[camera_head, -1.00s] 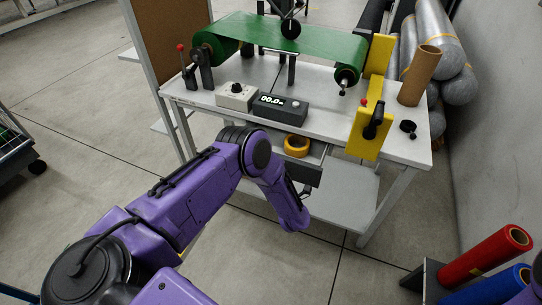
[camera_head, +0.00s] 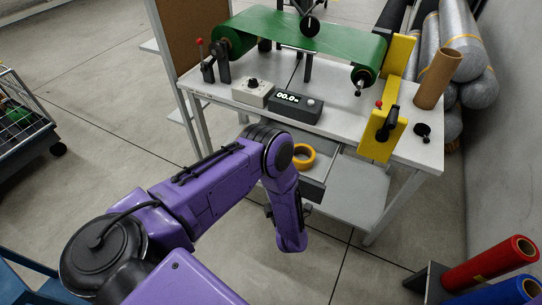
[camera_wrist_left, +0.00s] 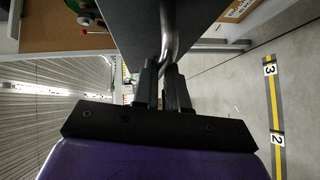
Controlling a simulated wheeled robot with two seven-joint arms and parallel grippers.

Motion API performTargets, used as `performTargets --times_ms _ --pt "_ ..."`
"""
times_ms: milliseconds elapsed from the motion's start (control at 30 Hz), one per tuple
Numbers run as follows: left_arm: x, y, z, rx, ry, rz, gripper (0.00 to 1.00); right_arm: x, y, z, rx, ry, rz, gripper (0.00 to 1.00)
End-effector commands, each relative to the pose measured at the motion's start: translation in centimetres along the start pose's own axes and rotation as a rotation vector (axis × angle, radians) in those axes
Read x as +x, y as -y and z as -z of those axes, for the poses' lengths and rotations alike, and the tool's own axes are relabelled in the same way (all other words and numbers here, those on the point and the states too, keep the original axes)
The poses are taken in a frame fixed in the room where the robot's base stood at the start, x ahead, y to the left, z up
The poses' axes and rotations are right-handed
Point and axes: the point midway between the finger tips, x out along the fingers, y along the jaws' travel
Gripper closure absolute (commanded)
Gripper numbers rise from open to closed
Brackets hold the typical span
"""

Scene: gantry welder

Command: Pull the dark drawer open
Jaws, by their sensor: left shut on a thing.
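The dark drawer (camera_head: 313,190) is part way out from under the workbench in the head view. An orange tape ring (camera_head: 303,157) lies inside it. In the left wrist view, the dark drawer front (camera_wrist_left: 135,22) fills the upper middle, with a curved metal handle (camera_wrist_left: 170,38) on it. My left gripper (camera_wrist_left: 164,78) is shut on this handle, with a finger on each side of the bar. In the head view, my purple left arm hides part of the drawer and most of the gripper. My right gripper is not in view.
The workbench (camera_head: 345,135) carries a green belt (camera_head: 300,32), a display box (camera_head: 295,106) and a yellow bracket (camera_head: 380,140). A lower shelf (camera_head: 355,195) is under it. The floor in front of the drawer is clear.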

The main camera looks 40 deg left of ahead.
Motion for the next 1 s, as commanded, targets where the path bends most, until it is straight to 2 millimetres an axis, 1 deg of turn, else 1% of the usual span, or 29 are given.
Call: performTargets --times_ms 33,100,367,467,567,700,800,900,1000 --pt "-0.1 0.0 -0.1 0.0 0.002 0.002 0.81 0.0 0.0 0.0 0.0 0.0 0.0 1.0" --pt "-0.1 0.0 -0.1 0.0 0.002 0.002 0.62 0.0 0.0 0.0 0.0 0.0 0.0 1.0" --pt "0.0 0.0 0.0 0.0 0.001 0.001 0.62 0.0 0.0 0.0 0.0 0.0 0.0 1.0" --pt "-0.8 0.1 -0.1 0.0 0.001 0.002 0.62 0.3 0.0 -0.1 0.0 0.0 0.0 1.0" --pt "-2.7 0.3 -0.1 0.001 0.004 0.002 0.62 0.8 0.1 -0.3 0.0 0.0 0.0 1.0" --pt "-6.2 0.3 -0.2 0.002 0.006 0.002 0.62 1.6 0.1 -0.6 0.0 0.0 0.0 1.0" --pt "-8.3 0.3 -0.1 0.002 0.005 0.0 0.62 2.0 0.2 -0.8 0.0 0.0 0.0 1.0" --pt "-9.8 0.2 -0.1 0.001 0.003 0.001 0.62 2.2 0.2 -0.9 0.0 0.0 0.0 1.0" --pt "-10.4 0.1 -0.1 0.001 0.002 0.001 0.62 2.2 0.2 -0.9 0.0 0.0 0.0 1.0"
